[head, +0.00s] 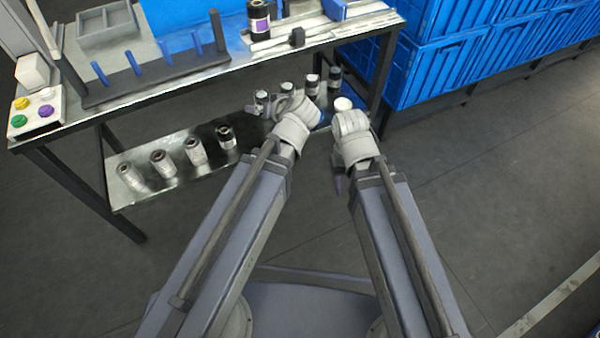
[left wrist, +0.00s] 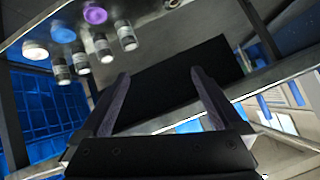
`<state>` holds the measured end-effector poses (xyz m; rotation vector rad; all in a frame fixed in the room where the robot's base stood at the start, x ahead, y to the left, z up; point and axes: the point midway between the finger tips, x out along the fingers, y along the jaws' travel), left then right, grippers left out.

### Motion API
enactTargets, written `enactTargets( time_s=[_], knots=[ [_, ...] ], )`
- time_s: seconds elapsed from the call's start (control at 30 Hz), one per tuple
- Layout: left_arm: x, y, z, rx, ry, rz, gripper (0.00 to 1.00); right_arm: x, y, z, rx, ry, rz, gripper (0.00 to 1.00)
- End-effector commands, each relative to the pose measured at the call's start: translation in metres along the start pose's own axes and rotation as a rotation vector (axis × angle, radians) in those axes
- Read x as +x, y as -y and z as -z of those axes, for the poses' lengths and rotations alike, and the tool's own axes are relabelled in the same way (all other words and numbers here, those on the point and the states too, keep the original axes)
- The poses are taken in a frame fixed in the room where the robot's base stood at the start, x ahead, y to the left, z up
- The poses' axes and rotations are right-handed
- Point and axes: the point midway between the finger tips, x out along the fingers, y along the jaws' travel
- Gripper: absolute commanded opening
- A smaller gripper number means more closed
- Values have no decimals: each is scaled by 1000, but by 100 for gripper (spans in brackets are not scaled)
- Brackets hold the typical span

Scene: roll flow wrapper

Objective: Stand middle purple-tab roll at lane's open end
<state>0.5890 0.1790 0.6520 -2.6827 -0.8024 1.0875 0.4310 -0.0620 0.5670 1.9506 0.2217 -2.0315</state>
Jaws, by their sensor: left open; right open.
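A dark roll with a purple label (head: 258,18) stands upright on the tabletop, beside the pale rails at the back. In the left wrist view, a roll with a purple top (left wrist: 95,15) is among several rolls on the lower shelf. My left gripper (left wrist: 160,73) is open and empty, its two dark fingers apart with a dark panel behind them. In the head view my left wrist hides part of the lower shelf. My right gripper (head: 338,184) is open with nothing visible in it, in front of the table. Which roll is the middle one, I cannot tell.
The lower shelf (head: 190,178) carries pale rolls (head: 163,163) at left and more rolls (head: 312,84) behind my wrists. A dark rack with blue pegs (head: 131,61), a grey tray (head: 106,25) and a button box (head: 36,113) occupy the tabletop. Blue crates (head: 440,70) stand at right.

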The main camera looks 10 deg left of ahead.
Motion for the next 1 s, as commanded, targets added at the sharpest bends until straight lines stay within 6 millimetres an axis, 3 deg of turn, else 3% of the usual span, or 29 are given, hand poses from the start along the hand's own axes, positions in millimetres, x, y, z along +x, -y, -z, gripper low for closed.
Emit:
enactTargets(
  time_s=[0.03, 0.1, 0.2, 0.33, 0.53, 1.0],
  knots=[
    [-8, -9, -32, 84, 127, -36, 100, 0, 0, 0, 0, 0, 0, 50],
    [-23, -22, -73, 212, 294, -110, 100, 0, 0, 0, 0, 0, 0, 50],
    [-50, -39, -120, 384, 484, -241, 100, 0, 0, 0, 0, 0, 0, 50],
    [-83, -52, -158, 552, 636, -399, 100, 0, 0, 0, 0, 0, 0, 50],
    [-105, -59, -178, 653, 714, -510, 100, 0, 0, 0, 0, 0, 0, 50],
    [-105, -59, -178, 654, 714, -511, 98, 0, 0, 0, 0, 0, 0, 50]
  ],
)
